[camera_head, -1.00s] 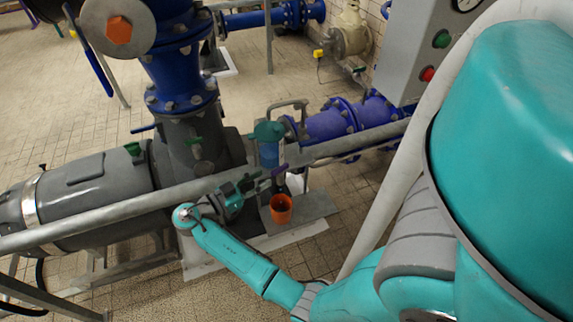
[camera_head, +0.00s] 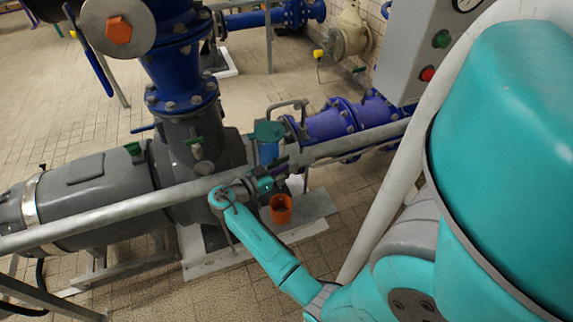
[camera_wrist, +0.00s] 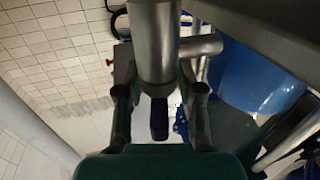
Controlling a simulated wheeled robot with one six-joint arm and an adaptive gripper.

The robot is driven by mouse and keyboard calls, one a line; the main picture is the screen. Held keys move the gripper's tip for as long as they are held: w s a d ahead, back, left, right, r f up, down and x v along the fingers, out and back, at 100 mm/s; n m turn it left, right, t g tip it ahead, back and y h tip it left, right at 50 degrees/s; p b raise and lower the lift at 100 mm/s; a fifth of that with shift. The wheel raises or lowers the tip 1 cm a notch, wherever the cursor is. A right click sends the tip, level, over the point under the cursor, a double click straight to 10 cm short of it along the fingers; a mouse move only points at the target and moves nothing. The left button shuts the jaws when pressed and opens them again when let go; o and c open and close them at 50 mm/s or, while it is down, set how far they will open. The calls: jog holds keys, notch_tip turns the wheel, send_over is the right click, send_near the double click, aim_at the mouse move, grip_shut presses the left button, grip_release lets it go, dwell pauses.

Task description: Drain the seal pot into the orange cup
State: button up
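The seal pot (camera_head: 268,152) is a small blue cylinder under a teal top, beside the big grey pump. A purple valve handle (camera_head: 280,170) shows just below it. The orange cup (camera_head: 281,212) stands upright on the ledge below and near the handle. Whether it is directly under the outlet cannot be told. My gripper (camera_head: 268,184) is at the handle, left of and above the cup. In the wrist view its two fingers (camera_wrist: 160,100) stand apart on either side of a grey pipe (camera_wrist: 157,45) and a dark purple handle (camera_wrist: 159,120). Contact is not clear.
A grey rail (camera_head: 110,210) runs across in front of the pump (camera_head: 100,185), close to my gripper. Blue flanged pipe (camera_head: 335,122) lies behind the pot. A grey control box (camera_head: 418,50) stands at right. Tiled floor (camera_head: 245,295) is open in front.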

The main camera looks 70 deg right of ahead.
grip_shut()
jog(key=n+t, duration=0.1)
jog(key=n+t+h, duration=0.1)
jog(key=t, duration=0.1)
jog(key=n+t+h, duration=0.1)
jog(key=shift+w+d+t, duration=0.1)
jog(key=shift+w+t, duration=0.15)
jog(key=shift+t, duration=0.15)
jog(key=shift+w+d+n+t+h, duration=0.15)
jog(key=shift+n+t+h, duration=0.1)
jog(key=shift+n+t, duration=0.5)
jog(key=shift+w+a+n+t+h, duration=0.2)
jog(key=shift+n+t, duration=0.35)
jog(key=shift+t, duration=0.4)
grip_release()
